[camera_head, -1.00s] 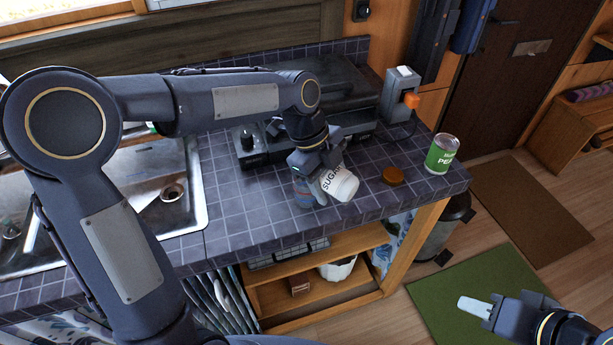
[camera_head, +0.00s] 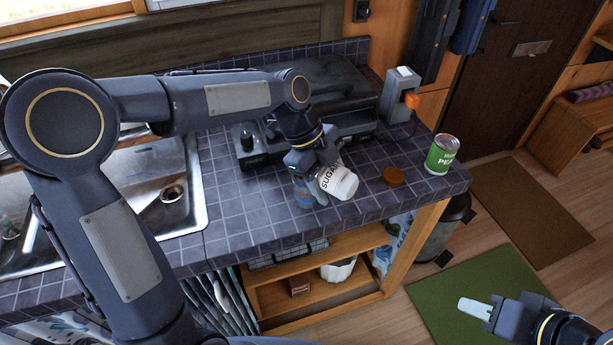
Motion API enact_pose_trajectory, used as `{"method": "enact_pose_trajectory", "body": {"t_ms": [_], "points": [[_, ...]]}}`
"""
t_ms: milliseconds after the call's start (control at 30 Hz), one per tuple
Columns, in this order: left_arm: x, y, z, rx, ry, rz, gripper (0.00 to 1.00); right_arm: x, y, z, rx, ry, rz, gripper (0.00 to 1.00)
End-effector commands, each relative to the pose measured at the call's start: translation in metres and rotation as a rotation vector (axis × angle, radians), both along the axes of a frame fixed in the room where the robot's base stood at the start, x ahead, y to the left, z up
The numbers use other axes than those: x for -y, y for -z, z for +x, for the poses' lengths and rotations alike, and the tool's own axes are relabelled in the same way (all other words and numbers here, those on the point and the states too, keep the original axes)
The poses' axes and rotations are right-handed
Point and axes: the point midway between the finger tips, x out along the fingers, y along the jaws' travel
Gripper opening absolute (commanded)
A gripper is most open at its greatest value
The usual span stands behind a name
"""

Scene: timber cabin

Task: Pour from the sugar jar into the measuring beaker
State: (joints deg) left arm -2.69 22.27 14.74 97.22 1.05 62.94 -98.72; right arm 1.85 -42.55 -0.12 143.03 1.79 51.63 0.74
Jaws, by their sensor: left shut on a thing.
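The white sugar jar (camera_head: 339,182), lettered SUGAR, is tilted with its upper end toward the lower right. My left gripper (camera_head: 316,170) is shut on it and holds it above the tiled counter. A bluish, see-through vessel (camera_head: 303,193), likely the measuring beaker, stands just left of and partly behind the jar; the jar and gripper hide much of it. I cannot see any sugar falling. My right gripper (camera_head: 476,308) is at the lower right over the floor, away from the counter; its finger gap is not clear.
A brown round lid (camera_head: 393,176) and a green can (camera_head: 441,154) stand to the right on the counter (camera_head: 240,205). A dark stove (camera_head: 340,95) is behind the jar. A metal sink (camera_head: 150,190) is at left. A grey box with an orange plug (camera_head: 400,95) stands at the back right.

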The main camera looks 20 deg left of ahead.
Motion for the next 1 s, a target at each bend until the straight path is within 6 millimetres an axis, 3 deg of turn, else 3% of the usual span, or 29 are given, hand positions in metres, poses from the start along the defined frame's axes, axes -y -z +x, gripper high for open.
{"method": "enact_pose_trajectory", "body": {"t_ms": [1000], "points": [[-0.0009,-0.0052,0.0008,-0.041,0.000,-0.095,0.23,0.0000,0.0027,0.0001,0.000,0.000,0.000,0.36]]}}
